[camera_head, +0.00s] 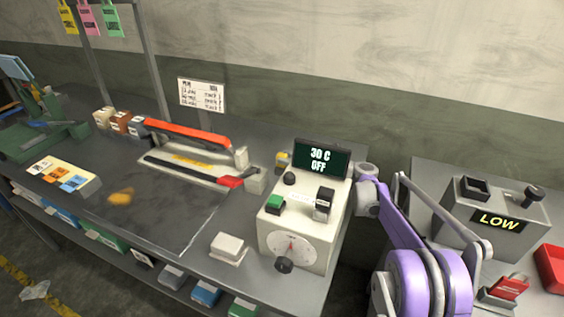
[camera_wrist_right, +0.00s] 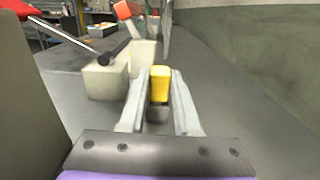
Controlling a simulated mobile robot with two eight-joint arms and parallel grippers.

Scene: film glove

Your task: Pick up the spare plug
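The spare plug, a small yellow block with a grey lower part, shows in the right wrist view (camera_wrist_right: 159,86). In the head view, a small yellow piece (camera_head: 282,160) shows just behind the left rear corner of the control box. My right gripper (camera_wrist_right: 161,82) has its two pale fingers apart, one on each side of the plug, near the fingertips. I see no clear grip on the plug. In the head view the right fingers are hidden behind the box's display. My left gripper is not in view.
The control box (camera_head: 293,228) with its "30 C OFF" display (camera_head: 322,158) stands in front of the plug. A pale block (camera_head: 255,181) on the sealer with its red-orange arm (camera_head: 188,133) is close to the plug's left. A "LOW" device (camera_head: 482,225) stands on the right bench.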

